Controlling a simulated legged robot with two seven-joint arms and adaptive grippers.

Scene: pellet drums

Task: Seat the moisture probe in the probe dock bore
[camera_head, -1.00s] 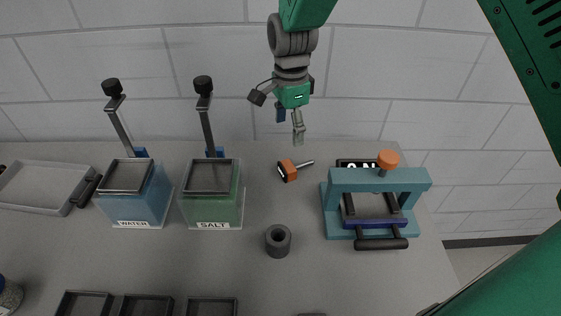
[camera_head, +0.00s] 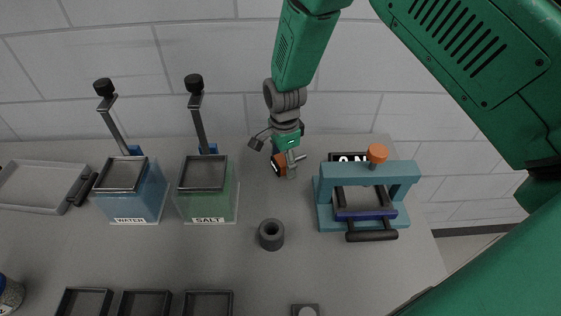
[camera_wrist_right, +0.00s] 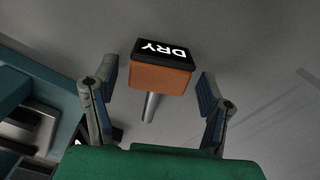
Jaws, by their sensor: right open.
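The moisture probe (camera_head: 279,163) has an orange block body with a metal rod and lies on the table behind the dock. In the right wrist view the probe (camera_wrist_right: 161,78) shows a black face lettered DRY, with its rod behind it. My right gripper (camera_head: 287,172) is over the probe; in the wrist view its open fingers (camera_wrist_right: 158,92) stand on either side of the orange block, with gaps showing. The probe dock looks to be the dark grey cylinder (camera_head: 271,235) with a bore in its top, nearer than the probe. My left gripper is not in view.
A teal press-like frame (camera_head: 324,196) with an orange knob stands to the right. WATER (camera_head: 130,205) and SALT (camera_head: 207,206) containers with upright levers stand to the left. A grey tray (camera_head: 40,188) is far left; dark shallow trays (camera_head: 146,294) line the near edge.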

